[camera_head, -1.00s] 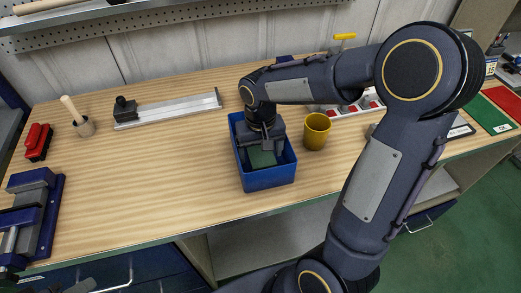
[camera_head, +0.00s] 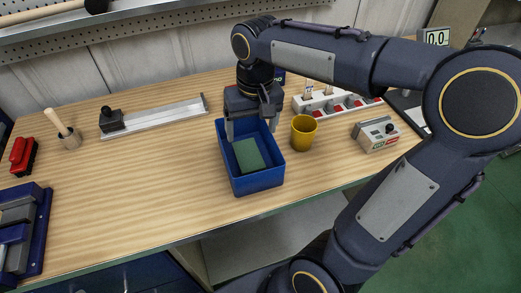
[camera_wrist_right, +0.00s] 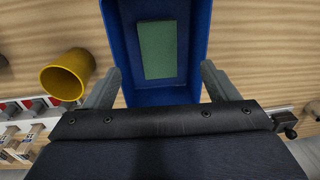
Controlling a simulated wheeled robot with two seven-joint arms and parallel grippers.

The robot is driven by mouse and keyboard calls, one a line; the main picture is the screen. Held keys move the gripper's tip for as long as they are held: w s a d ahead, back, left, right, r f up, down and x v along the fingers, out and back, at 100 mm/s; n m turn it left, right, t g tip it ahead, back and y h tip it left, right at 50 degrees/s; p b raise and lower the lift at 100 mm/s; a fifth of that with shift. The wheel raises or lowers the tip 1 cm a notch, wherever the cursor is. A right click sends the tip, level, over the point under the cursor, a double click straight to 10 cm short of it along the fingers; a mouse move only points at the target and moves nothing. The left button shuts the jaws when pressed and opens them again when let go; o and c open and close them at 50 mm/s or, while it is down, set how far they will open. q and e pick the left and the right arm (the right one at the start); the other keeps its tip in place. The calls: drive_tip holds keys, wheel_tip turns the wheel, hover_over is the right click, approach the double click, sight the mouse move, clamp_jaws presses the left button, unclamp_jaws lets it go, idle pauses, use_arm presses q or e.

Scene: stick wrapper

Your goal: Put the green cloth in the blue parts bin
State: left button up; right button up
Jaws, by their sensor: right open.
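The green cloth (camera_head: 249,155) lies flat on the floor of the blue parts bin (camera_head: 259,182), which stands on the wooden bench. In the right wrist view the cloth (camera_wrist_right: 157,50) lies inside the bin (camera_wrist_right: 205,20), apart from my fingers. My right gripper (camera_head: 250,128) is open and empty above the back part of the bin, its fingers spread wide. The right wrist view shows the two fingers (camera_wrist_right: 160,88) on either side of the bin's near end. My left gripper is not in any view.
A yellow cup (camera_head: 303,134) stands just right of the bin. Behind it is a power strip (camera_head: 335,103), and a grey control box (camera_head: 376,133) is further right. A metal rail (camera_head: 160,117) lies back left.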

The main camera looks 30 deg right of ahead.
drive_tip(key=s+a+f+t+y, duration=0.1)
drive_tip(key=s+a+f+t, duration=0.1)
drive_tip(key=s, duration=0.5)
drive_tip(key=s+a+f+n+t+y, duration=0.1)
drive_tip(key=s+a+f+t+y, duration=0.1)
drive_tip(key=s, duration=0.5)
drive_tip(key=shift+s+t, duration=0.2)
drive_tip(key=shift+t, duration=0.3)
